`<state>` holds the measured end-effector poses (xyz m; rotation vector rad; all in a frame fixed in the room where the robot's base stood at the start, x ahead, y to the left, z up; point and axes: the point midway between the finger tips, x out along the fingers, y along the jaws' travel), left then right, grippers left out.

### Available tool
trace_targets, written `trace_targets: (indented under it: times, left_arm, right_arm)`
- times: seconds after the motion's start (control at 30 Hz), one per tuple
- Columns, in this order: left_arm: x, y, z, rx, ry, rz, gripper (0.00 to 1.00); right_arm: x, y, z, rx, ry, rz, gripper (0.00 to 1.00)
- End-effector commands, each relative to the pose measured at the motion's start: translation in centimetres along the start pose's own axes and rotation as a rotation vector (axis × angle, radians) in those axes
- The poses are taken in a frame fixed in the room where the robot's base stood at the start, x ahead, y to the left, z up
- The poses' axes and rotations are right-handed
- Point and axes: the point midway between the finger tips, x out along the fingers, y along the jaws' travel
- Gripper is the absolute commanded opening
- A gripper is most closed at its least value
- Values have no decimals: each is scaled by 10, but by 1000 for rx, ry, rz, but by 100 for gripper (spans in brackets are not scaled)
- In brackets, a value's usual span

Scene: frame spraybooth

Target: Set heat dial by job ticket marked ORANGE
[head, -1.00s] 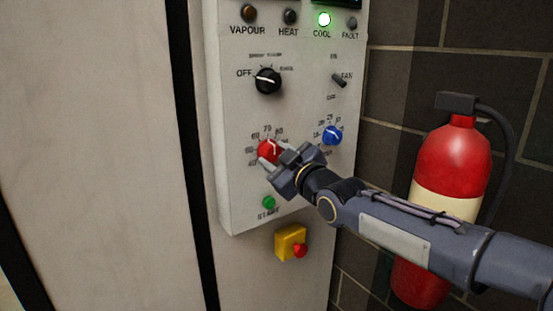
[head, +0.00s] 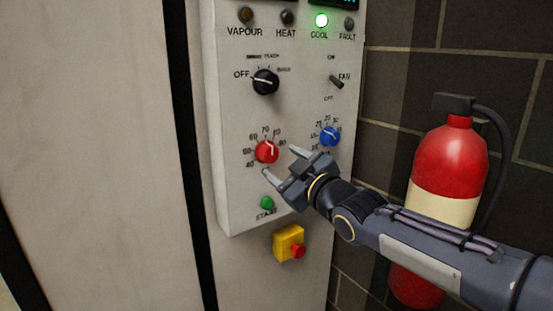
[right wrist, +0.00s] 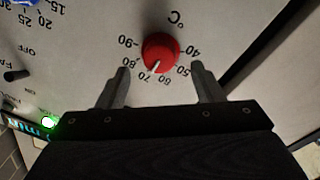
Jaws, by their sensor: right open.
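The red heat dial (head: 267,152) is on the white control panel, inside a ring of numbers from 40 to 90. Its white pointer mark points near 70 in the right wrist view (right wrist: 164,47). My right gripper (head: 279,161) is open and empty, just in front of the dial and to its lower right. In the right wrist view its two fingers (right wrist: 160,80) stand apart, with the dial beyond and between them, not touched. No job ticket shows in any view. My left gripper is not in view.
A blue dial (head: 330,136), a black selector knob (head: 265,82) and a fan switch (head: 336,82) surround the red dial. Below are a green start button (head: 267,203) and a yellow box with a red button (head: 288,243). The cool lamp (head: 321,20) glows green. A fire extinguisher (head: 452,160) hangs right.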

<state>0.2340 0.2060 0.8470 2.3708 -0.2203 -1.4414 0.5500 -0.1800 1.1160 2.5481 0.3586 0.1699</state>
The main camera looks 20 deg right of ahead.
Motion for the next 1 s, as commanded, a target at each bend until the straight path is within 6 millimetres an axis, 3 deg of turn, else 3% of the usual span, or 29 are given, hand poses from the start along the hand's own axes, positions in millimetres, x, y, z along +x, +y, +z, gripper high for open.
trace_targets:
  times: [0.1,0.23,0.77,0.87,1.0]
  left_arm:
    - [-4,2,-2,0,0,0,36]
    - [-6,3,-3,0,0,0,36]
    - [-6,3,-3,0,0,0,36]
    - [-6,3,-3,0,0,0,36]
    - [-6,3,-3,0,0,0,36]
  right_arm:
    - [-20,2,-2,-3,-1,2,61]
    - [-32,0,-1,0,0,0,61]
    - [-37,0,2,6,-9,0,61]
    - [-52,-1,18,57,-82,3,61]
    - [-104,-16,71,249,-326,2,61]
